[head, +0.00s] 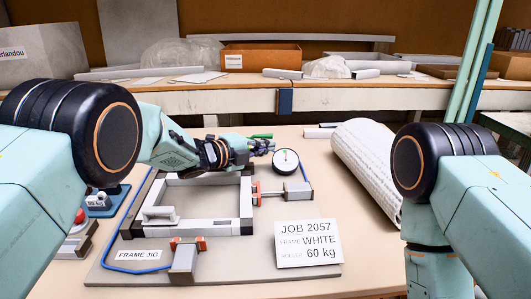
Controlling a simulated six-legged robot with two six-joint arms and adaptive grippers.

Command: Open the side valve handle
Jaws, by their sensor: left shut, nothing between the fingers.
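A small green lever (262,136), which looks like a valve handle, shows at the back of the frame jig (220,272). My left gripper (268,147) is shut and empty just below the lever in the head view. I cannot tell whether its fingertips touch the lever. The valve body under it is mostly hidden by my gripper. A round white gauge (286,161) stands just right of the fingertips. My right arm comes in at the right, and its gripper is out of view.
A white frame (186,229) lies in the jig, with a clamp cylinder (298,190) at its right and another (184,262) in front. A white roll (368,160) lies at the right. A red-button box (76,236) stands left.

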